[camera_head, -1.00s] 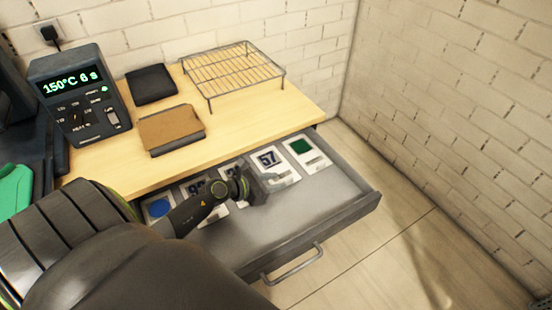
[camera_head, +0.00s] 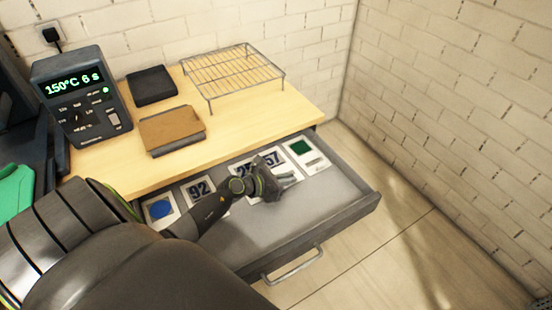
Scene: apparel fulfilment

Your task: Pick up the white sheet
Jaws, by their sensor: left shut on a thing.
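Several white sheets with printed motifs lie in the open drawer (camera_head: 375,197). They include a blue-circle sheet (camera_head: 160,208), a "92" sheet (camera_head: 200,189), a "57" sheet (camera_head: 270,160) and a green-square sheet (camera_head: 304,152). A white sheet with dark digits starting with 2 (camera_head: 243,171) sits between "92" and "57" and seems to overlap the "57" sheet. My left gripper (camera_head: 286,180) is shut on this white sheet, low over the drawer. The gripper hides part of the sheet and the exact grip. My right gripper is not in view.
On the wooden table (camera_head: 230,118) stand a wire rack (camera_head: 232,77), a black folded item (camera_head: 152,85), a brown-topped pad (camera_head: 172,130) and a control box (camera_head: 82,100) reading 150°C 6 s. The drawer's front right is bare. A brick wall (camera_head: 450,120) stands at right.

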